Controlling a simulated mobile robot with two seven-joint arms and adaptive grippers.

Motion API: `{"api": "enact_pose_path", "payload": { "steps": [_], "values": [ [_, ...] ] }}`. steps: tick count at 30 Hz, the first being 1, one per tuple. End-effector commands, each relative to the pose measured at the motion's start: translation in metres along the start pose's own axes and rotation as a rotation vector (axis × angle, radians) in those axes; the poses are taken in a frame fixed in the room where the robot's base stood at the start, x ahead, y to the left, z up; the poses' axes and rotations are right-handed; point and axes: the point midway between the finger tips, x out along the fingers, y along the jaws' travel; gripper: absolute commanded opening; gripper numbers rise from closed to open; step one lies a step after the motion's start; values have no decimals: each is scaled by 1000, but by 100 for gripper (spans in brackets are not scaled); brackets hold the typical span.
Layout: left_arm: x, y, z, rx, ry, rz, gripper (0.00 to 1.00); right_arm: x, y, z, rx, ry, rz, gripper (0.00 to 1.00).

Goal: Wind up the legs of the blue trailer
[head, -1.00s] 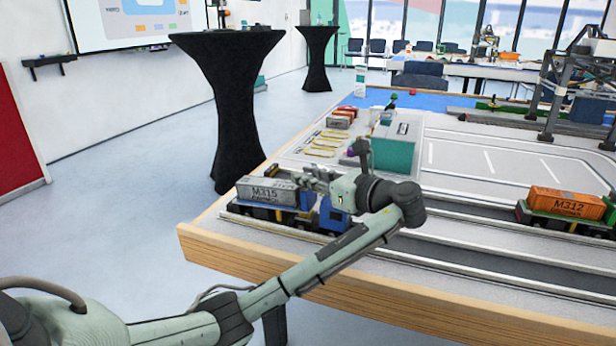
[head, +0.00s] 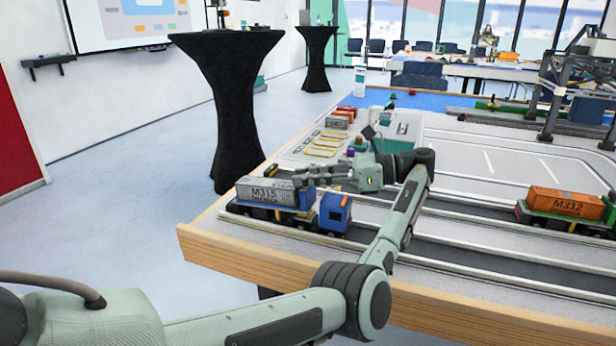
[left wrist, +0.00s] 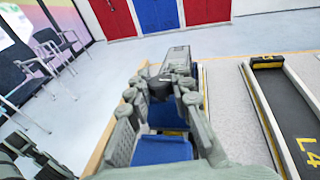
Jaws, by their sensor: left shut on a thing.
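The blue trailer (head: 306,200) stands on the near-left track of the table, mostly hidden under a grey M315 container (head: 262,193). A blue cab (head: 335,212) stands at its right end; its blue top also shows in the left wrist view (left wrist: 162,150). My left gripper (head: 300,181) reaches over the vehicle from the right, at the container's right end. In the left wrist view its fingertips (left wrist: 160,84) are closed around a small dark part above the blue trailer. I cannot tell whether this part is the leg crank. The trailer's legs are hidden. My right gripper is not in view.
An orange M312 container (head: 566,202) sits on another vehicle at the right. The wooden table edge (head: 215,248) is close to the vehicle. The track between the two vehicles is mostly clear.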

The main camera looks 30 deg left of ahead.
Motion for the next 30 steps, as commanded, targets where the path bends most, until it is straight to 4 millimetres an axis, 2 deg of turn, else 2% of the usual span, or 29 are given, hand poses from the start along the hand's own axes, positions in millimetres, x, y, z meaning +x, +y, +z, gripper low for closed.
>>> {"api": "enact_pose_path", "payload": {
  "steps": [18, 19, 23, 24, 30],
  "values": [
    [2, 0, 1, -7, -2, 36, 0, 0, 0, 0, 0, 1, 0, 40],
    [2, 0, 1, -6, -2, 36, 24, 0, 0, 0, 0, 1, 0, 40],
    [2, 0, 1, -6, -2, 35, 40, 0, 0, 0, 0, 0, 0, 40],
    [2, 0, 1, -5, -1, 35, 43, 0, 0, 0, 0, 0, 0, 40],
    [1, 0, 1, -5, -1, 34, 43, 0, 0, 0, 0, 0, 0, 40]
  ]
}}
